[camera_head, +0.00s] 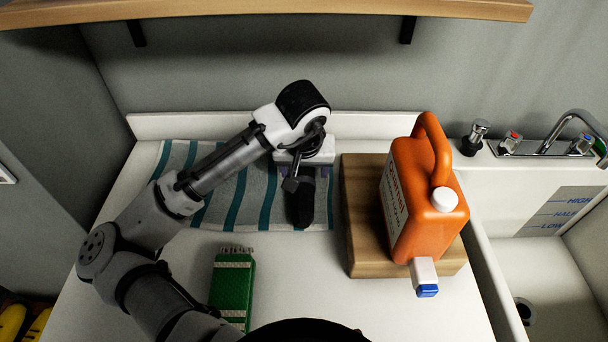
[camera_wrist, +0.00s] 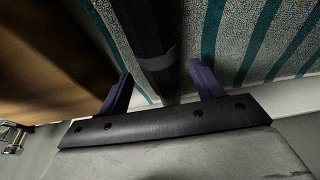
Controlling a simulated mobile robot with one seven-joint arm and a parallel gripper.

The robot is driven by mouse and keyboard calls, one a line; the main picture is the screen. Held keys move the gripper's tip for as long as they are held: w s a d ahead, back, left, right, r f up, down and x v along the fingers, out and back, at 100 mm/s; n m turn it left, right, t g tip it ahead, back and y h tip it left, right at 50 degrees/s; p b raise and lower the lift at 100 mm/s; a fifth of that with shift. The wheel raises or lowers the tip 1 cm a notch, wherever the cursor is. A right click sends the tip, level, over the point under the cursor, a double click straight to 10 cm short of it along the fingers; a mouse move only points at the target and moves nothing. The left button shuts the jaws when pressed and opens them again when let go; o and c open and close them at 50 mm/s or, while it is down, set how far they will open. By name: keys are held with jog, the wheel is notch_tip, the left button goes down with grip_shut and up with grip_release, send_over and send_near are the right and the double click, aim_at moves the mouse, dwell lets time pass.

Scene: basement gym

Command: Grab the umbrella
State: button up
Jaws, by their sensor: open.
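The umbrella (camera_head: 302,205) looks like a folded black bundle lying on the striped towel, its far end hidden under my gripper. It also shows in the wrist view as a dark shaft with a grey band (camera_wrist: 148,40), running between the fingers. My gripper (camera_head: 304,172) is over the far end of the umbrella. In the wrist view my gripper (camera_wrist: 160,72) is open, with one purple finger on each side of the shaft. I cannot tell whether either finger touches it.
A white and teal striped towel (camera_head: 216,215) lies beneath. To the right, a wooden board (camera_head: 361,225) bears an orange jug (camera_head: 420,235); a white and blue item (camera_head: 425,278) is at its front. A sink (camera_head: 565,270) is far right, a shelf (camera_head: 270,9) above.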

aim_at(304, 173)
jog(key=shift+x, duration=1.6)
jog(key=c, duration=1.3)
jog(key=shift+o, duration=0.2)
